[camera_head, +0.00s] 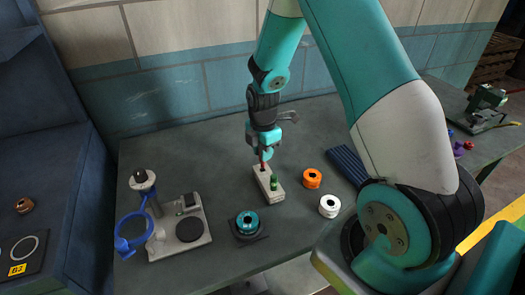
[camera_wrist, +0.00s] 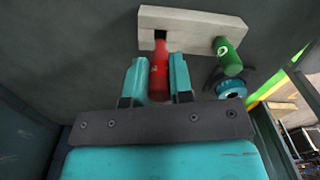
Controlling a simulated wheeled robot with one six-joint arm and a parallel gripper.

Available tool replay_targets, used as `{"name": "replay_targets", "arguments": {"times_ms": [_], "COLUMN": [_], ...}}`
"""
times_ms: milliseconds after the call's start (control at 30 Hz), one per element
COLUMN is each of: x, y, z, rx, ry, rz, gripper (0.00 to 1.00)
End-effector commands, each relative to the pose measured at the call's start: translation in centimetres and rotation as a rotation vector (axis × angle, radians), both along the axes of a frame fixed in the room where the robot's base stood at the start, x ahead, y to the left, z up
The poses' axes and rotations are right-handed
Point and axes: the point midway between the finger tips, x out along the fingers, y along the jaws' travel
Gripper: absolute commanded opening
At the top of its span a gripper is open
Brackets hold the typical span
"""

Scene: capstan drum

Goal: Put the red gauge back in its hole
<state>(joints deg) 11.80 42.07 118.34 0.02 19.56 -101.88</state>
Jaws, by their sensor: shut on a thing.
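The red gauge (camera_wrist: 159,72) is a red cylinder between my gripper's two teal fingers (camera_wrist: 159,80). In the wrist view its far end lies at a dark square hole in the pale block (camera_wrist: 190,22). I cannot tell how far it is in the hole. The head view shows the gauge (camera_head: 263,166) under my gripper (camera_head: 264,156), at the far end of the block (camera_head: 266,187). A green gauge (camera_head: 274,183) stands upright in the block's near end; it also shows in the wrist view (camera_wrist: 229,58).
An orange ring (camera_head: 312,179) and a white ring (camera_head: 329,206) lie right of the block. A teal ring on a dark base (camera_head: 247,224) is in front. A stand with a blue ring (camera_head: 134,229) is at left. Dark blue bars (camera_head: 349,166) lie at right.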

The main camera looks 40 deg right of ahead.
Motion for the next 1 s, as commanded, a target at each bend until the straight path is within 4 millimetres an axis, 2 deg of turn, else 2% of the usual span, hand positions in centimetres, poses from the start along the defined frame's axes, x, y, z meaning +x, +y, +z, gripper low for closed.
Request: {"name": "replay_targets", "arguments": {"times_ms": [467,1000], "x": [0.0,0.0], "y": [0.0,0.0], "z": [0.0,-1.0], "rx": [0.000,0.000], "ry": [0.000,0.001], "rz": [0.000,0.000], "gripper": [0.00,0.00]}}
